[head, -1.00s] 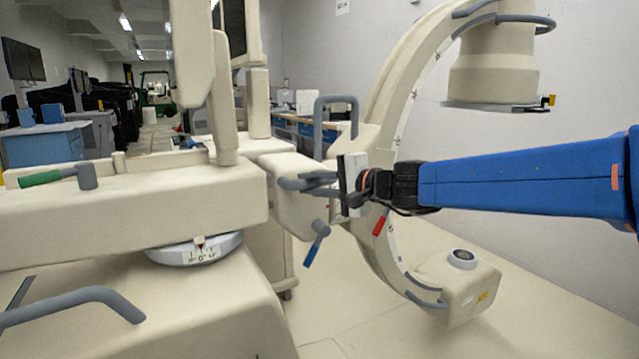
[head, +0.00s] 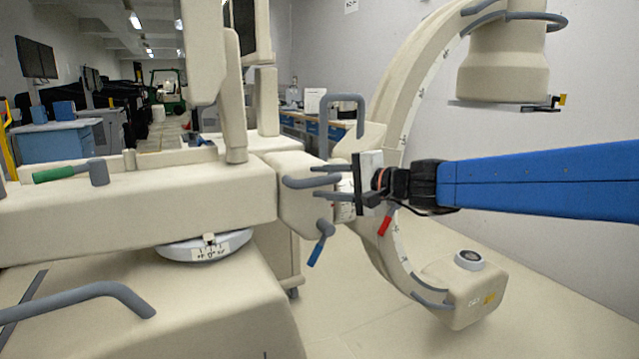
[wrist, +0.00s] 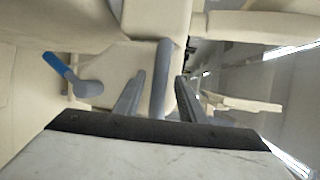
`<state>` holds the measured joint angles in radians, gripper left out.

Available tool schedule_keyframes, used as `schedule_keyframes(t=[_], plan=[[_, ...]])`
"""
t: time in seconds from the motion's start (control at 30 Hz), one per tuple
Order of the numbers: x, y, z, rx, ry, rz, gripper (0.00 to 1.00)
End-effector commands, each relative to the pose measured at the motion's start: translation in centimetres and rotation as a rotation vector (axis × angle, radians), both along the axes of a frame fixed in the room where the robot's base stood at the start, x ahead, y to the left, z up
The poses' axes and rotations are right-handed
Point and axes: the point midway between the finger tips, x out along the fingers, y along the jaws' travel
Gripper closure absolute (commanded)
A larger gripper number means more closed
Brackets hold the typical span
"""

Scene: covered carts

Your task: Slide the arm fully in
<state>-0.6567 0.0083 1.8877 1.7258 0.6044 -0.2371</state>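The cream horizontal arm (head: 120,215) of a C-arm machine runs across the left, ending in a cream block (head: 303,210) beside the large C-shaped frame (head: 392,110). A grey bar handle (head: 298,183) projects from this block; it also shows in the wrist view (wrist: 160,75). My gripper (head: 322,182) reaches in from the right. Its fingers are spread, one on each side of the handle, with visible gaps in the wrist view (wrist: 156,98). How far the arm is slid in cannot be read.
A blue-tipped lever (head: 320,243) hangs below the block, and a red lever (head: 385,221) is below my gripper. A green lever (head: 70,172) sits on the arm. A grey loop handle (head: 345,98) stands above. The floor (head: 350,300) in front of the C is clear.

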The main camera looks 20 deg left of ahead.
Motion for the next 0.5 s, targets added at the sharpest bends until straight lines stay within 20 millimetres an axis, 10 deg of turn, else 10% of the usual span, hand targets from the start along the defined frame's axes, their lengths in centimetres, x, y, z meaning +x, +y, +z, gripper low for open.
schedule_keyframes(t=[0.5], plan=[[-1.4, -4.7, 0.8, 0.0, 0.001, -0.002, 0.63]])
